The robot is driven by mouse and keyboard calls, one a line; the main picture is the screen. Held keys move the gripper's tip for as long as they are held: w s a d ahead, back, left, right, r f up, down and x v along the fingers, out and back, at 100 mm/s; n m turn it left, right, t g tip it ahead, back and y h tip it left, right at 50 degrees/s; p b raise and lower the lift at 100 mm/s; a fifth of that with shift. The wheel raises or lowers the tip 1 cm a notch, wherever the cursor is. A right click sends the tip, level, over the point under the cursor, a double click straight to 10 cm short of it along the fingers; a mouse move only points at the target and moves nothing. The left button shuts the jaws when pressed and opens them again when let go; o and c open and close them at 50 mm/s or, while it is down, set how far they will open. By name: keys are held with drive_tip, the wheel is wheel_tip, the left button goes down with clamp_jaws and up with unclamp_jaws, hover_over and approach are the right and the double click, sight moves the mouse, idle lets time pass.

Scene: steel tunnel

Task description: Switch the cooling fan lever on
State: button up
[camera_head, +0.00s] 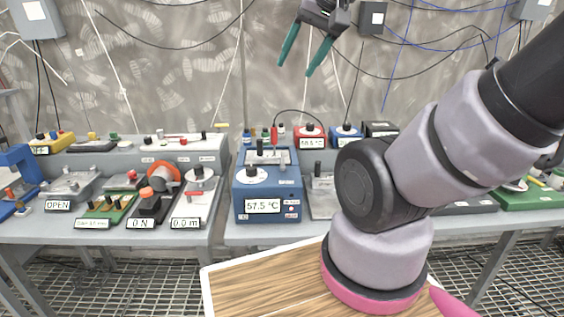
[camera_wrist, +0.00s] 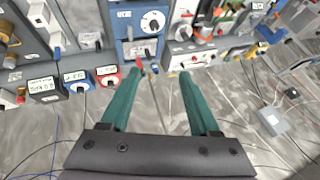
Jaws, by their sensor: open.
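My gripper (camera_head: 297,68) is raised in front of the back wall, above the benches, with its two green fingers apart and nothing between them. In the wrist view my gripper (camera_wrist: 160,72) is also open and empty, with the bench devices beyond its fingertips. No cooling fan lever is clearly labelled, so I cannot tell which part it is. A blue device (camera_head: 267,197) reading 57.5 °C stands at the front of the middle bench, with a white dial and an upright black knob on top. It also shows in the wrist view (camera_wrist: 137,27).
Left of the blue device stand a device with an orange ring (camera_head: 162,174), a grey unit reading 0.0 m (camera_head: 192,198) and a green board (camera_head: 105,208). A red device (camera_head: 310,137) stands behind. Cables hang on the wall. A wooden top (camera_head: 265,285) is in front.

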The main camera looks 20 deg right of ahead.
drive_tip(key=shift+w, duration=0.15)
drive_tip(key=c, duration=0.5)
drive_tip(key=shift+w+f+n+g, duration=0.1)
drive_tip(key=shift+w+n+g, duration=0.2)
drive_tip(key=shift+w+n, duration=0.1)
clamp_jaws()
drive_tip(key=w+a+f+n+g+h, duration=0.2)
drive_tip(key=w+f+n+g, duration=0.1)
drive_tip(key=w+f+n, duration=0.6)
drive_tip(key=w+a+f+n+g+h, duration=0.2)
drive_tip(key=w+a+f+n+g, duration=0.1)
drive_tip(key=w+f+n, duration=0.5)
drive_tip(key=w+f+g, duration=0.1)
drive_tip(key=w+f, duration=0.2)
drive_tip(key=f, duration=0.1)
drive_tip(key=shift+w+f+n+h, duration=0.3)
drive_tip(key=shift+w+n, duration=0.05)
drive_tip(key=shift+n, duration=0.05)
drive_tip(key=shift+a, duration=0.1)
